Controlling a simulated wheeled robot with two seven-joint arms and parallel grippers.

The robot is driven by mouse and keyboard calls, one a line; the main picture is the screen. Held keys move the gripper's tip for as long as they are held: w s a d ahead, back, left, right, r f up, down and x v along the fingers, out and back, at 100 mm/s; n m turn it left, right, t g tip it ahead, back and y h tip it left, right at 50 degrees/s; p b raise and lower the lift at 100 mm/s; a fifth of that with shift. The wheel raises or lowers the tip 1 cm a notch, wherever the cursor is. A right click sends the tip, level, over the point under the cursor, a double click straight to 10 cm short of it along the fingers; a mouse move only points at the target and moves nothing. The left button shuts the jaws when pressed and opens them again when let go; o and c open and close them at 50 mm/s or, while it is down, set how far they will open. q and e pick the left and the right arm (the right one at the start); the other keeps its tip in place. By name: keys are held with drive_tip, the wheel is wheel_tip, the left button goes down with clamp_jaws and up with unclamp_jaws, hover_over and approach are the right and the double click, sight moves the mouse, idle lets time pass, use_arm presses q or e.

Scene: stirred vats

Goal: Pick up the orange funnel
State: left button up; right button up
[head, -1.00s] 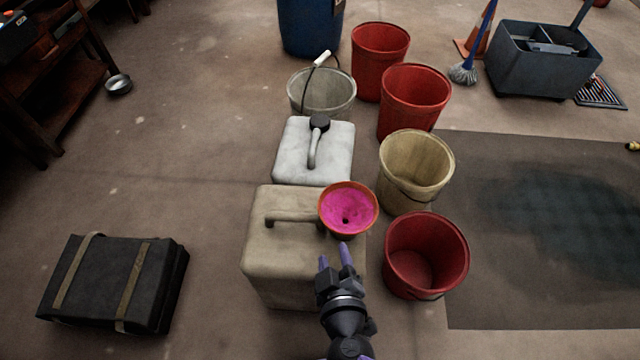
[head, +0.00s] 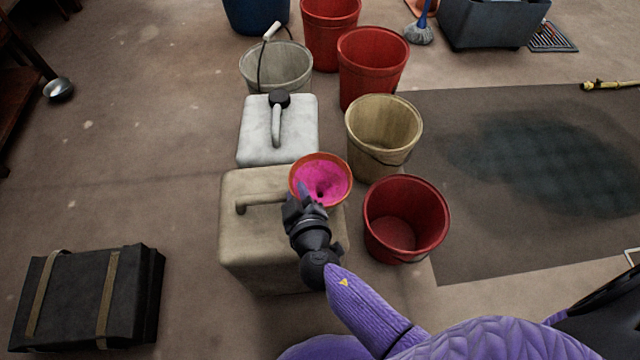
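The orange funnel (head: 336,163), with a pink inside and a dark hole at its bottom, sits upright at the far right corner of the beige jerrycan (head: 262,262). My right gripper (head: 303,192) is at the funnel's near left rim. One purple finger shows over the pink inside; the other finger is hidden, so I cannot tell how far the fingers are apart or whether they touch the rim. My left gripper is not in view.
A white jerrycan (head: 255,140) stands just beyond. A red bucket (head: 405,218) and a beige bucket (head: 383,130) stand close on the right. A grey bucket (head: 262,72) and more red buckets are behind. A black case (head: 85,298) lies at left; floor between is clear.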

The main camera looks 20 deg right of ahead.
clamp_jaws()
